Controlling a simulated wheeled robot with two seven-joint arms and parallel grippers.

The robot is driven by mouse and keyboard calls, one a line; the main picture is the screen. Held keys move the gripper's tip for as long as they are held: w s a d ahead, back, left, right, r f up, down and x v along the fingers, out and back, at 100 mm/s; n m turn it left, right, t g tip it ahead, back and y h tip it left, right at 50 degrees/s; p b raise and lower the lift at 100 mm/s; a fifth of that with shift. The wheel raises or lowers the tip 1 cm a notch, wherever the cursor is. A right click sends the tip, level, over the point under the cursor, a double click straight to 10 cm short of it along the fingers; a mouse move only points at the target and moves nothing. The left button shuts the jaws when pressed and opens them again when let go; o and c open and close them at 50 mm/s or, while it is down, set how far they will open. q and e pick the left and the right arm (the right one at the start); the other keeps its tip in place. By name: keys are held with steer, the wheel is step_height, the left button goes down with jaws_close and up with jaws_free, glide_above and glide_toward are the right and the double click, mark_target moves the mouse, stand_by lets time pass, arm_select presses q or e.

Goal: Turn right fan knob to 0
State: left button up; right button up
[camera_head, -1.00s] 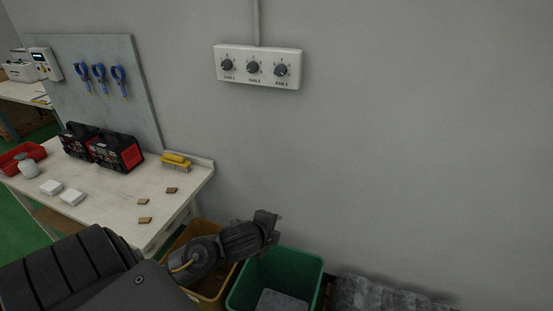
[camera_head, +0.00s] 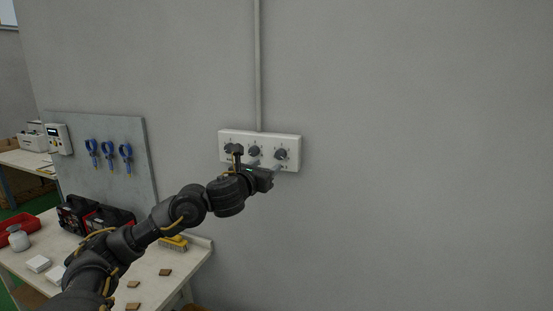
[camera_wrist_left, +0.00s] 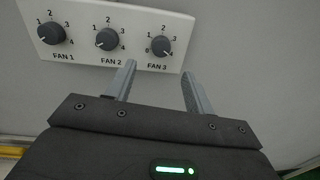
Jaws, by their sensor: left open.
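A white panel (camera_head: 296,139) on the grey wall carries three dark round knobs, labelled FAN 1, FAN 2 and FAN 3 in the left wrist view. The right knob, FAN 3 (camera_head: 281,154), also shows in the left wrist view (camera_wrist_left: 161,46) with numbers around it. I cannot tell for sure where its pointer stands. My left gripper (camera_head: 266,165) is open and empty, just below the panel. In the left wrist view its fingertips (camera_wrist_left: 160,68) lie either side of the FAN 3 label, below the knob and apart from it. My right gripper is not in view.
The middle knob (camera_wrist_left: 109,39) and left knob (camera_wrist_left: 51,34) sit beside FAN 3. A conduit (camera_head: 257,65) runs up from the panel. A workbench (camera_head: 165,268) with red-black devices, a yellow brush (camera_head: 173,243) and small blocks stands lower left. The wall right of the panel is clear.

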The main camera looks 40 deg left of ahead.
mark_target(279, 157)
arm_select(q)
steer(key=p+x, duration=0.2)
steer(key=x, duration=0.6)
steer(key=shift+w+f, duration=0.1)
steer(key=shift+w, duration=0.25)
steer(key=shift+c, duration=0.4)
steer(key=c, duration=0.9)
